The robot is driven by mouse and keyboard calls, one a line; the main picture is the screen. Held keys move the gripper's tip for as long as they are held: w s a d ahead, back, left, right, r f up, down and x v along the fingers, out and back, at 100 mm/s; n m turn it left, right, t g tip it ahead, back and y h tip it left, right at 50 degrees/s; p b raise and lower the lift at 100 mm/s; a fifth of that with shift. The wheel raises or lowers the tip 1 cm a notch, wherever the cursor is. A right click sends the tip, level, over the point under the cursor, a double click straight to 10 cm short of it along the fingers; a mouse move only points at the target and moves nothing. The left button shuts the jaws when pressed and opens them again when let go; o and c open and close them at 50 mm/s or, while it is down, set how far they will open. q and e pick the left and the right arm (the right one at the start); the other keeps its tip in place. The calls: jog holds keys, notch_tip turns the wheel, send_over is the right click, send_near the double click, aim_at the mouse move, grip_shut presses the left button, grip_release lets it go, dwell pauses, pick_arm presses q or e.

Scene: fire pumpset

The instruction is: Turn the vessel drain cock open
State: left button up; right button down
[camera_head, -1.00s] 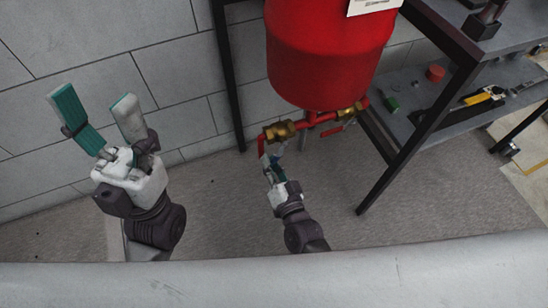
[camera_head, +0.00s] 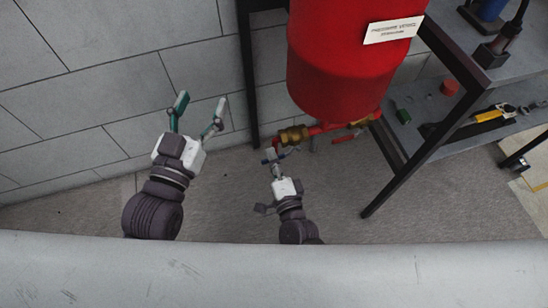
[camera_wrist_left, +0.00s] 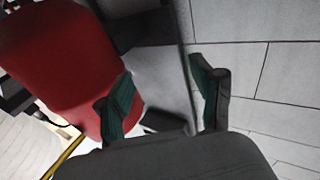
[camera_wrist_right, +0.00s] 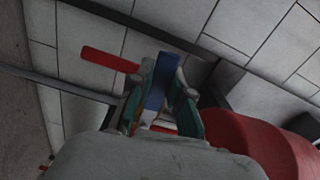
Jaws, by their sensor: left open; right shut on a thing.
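The red pressure vessel (camera_head: 335,85) hangs upright, with red pipework and brass valves below it. A brass valve (camera_head: 293,136) sits at the left end of this pipework. My right gripper (camera_head: 273,158) is just below that valve, shut on a blue lever. In the right wrist view, the blue lever (camera_wrist_right: 160,82) stands between the two fingers, and a red lever (camera_wrist_right: 110,60) sticks out to the left of them. The fingers partly hide the valve body. My left gripper (camera_head: 199,112) is open and empty, left of the vessel near the wall.
Dark frame legs stand behind and right of the vessel (camera_head: 252,85) (camera_head: 410,165). A grey shelf (camera_head: 465,140) at the right holds tools. A second brass valve (camera_head: 373,116) is on the right of the pipework. The grey floor in front is clear.

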pick_arm(q)
jog(key=shift+a+f+g+y, duration=0.15)
jog(key=shift+f+g, duration=0.15)
jog(key=shift+f, duration=0.25)
jog(key=shift+a+f+g+y, duration=0.15)
jog(key=shift+f+g, duration=0.15)
jog(key=shift+f, duration=0.25)
pick_arm(e)
jog(key=shift+r+m, duration=0.4)
jog(key=shift+m, duration=0.3)
pick_arm(q)
jog(key=shift+d, duration=0.1)
pick_arm(e)
jog(key=c, duration=1.1)
grip_release()
jog(key=shift+o, duration=0.2)
jog(key=v, duration=1.2)
pick_arm(q)
jog(key=shift+s, duration=0.1)
